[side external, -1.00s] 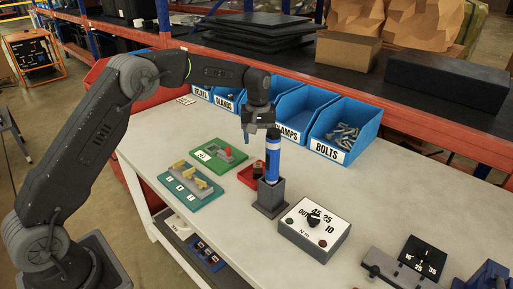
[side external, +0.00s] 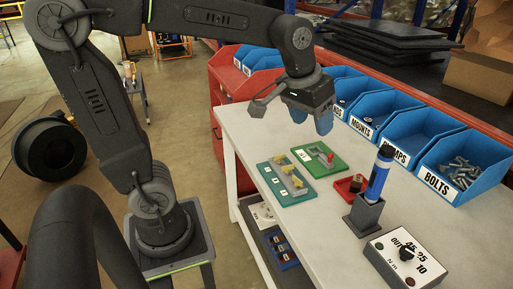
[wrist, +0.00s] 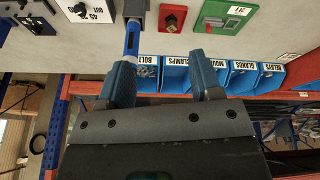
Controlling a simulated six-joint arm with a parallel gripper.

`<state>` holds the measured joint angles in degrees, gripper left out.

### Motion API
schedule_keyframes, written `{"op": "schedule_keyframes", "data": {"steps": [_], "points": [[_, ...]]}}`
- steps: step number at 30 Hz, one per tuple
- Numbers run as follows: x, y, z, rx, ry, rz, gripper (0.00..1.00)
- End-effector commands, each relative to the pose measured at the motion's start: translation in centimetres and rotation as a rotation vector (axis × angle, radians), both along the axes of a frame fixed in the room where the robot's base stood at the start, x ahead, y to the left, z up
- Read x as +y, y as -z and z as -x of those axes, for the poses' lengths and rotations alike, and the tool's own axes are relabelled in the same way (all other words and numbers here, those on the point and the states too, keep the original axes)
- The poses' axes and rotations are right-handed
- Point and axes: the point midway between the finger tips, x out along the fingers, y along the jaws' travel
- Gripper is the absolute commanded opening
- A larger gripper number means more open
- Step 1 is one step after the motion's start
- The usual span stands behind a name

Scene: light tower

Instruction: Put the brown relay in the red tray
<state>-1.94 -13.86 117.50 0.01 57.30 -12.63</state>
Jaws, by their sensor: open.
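The small red tray (side external: 342,186) lies on the bench between the green board and the grey holder. A small dark brown block, seemingly the brown relay (side external: 355,184), appears to be in it. The tray also shows at the top of the wrist view (wrist: 181,13) with a dark piece in it. My gripper (side external: 312,118) is raised over the bench, behind the green board in the picture. In the wrist view my gripper (wrist: 161,82) is open, with nothing between its fingers.
A blue cylinder (side external: 378,175) stands tilted in a grey holder (side external: 364,216) right beside the tray. A green board (side external: 310,170), a teal board (side external: 292,196) and a dial box (side external: 380,255) are nearby. Blue bins (side external: 410,140) line the back. Bare bench lies between.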

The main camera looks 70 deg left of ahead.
Motion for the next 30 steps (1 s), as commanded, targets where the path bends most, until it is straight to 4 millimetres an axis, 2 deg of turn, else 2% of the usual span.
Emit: {"op": "schedule_keyframes", "data": {"steps": [1, 3, 6, 10, 15, 30], "points": [[-0.3, -0.1, 2.4, -0.030, 0.037, -0.012, 0.59], [-0.6, 0.3, 5.1, -0.064, 0.089, -0.031, 0.59], [-0.8, 1.3, 8.3, -0.104, 0.152, -0.055, 0.59], [-1.0, 2.6, 11.0, -0.141, 0.208, -0.078, 0.59], [-1.1, 3.4, 12.2, -0.158, 0.237, -0.092, 0.59], [-1.1, 3.5, 12.3, -0.157, 0.237, -0.092, 0.59]]}}
